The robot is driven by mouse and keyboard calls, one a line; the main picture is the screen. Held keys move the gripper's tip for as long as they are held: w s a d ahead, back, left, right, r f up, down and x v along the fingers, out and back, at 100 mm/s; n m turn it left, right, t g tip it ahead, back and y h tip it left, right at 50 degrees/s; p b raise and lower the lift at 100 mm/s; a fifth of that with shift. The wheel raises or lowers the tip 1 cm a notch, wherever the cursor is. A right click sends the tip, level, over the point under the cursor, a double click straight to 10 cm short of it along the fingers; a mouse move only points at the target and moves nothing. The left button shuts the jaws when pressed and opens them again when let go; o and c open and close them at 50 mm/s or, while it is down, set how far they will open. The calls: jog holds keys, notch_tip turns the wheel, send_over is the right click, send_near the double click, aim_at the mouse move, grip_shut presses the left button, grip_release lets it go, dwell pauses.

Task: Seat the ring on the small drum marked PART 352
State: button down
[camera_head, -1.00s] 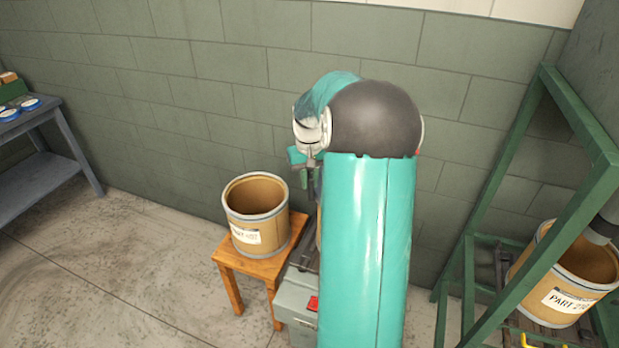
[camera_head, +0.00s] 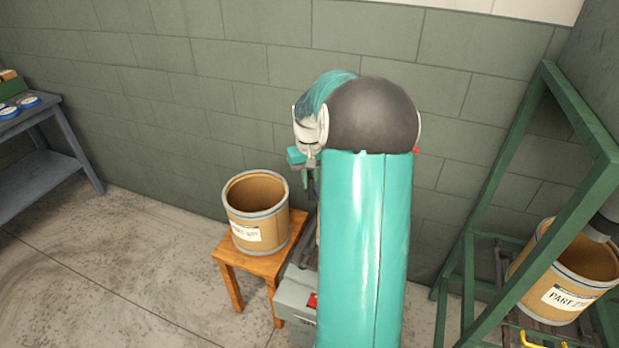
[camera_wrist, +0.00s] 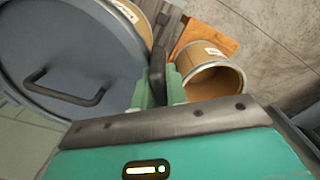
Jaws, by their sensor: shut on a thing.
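My gripper (camera_wrist: 158,90) shows in the wrist view with its green fingers closed on a dark upright piece (camera_wrist: 157,62). This piece stands at the rim of a round grey lid (camera_wrist: 55,55) with a bar handle. It looks like part of the ring; the rest of the ring is hard to tell from the lid's rim. A tan drum (camera_wrist: 127,12) with a label too small to read shows at the lid's far edge. In the head view my arm hides that drum and most of the gripper. I cannot read PART 352 on any label.
Another open, empty tan drum (camera_head: 255,210) stands on a wooden stool (camera_head: 262,266); it also shows in the wrist view (camera_wrist: 215,79). A grey box (camera_head: 296,296) is beside it. At right, a green frame (camera_head: 500,205) holds a labelled drum (camera_head: 565,275). A wall stands behind.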

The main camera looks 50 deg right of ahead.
jog(key=c, duration=0.8)
grip_release()
jog(key=shift+o, duration=0.2)
jog(key=shift+r, duration=0.1)
notch_tip(320, 180, up, 12)
dwell(1.3)
dwell(0.8)
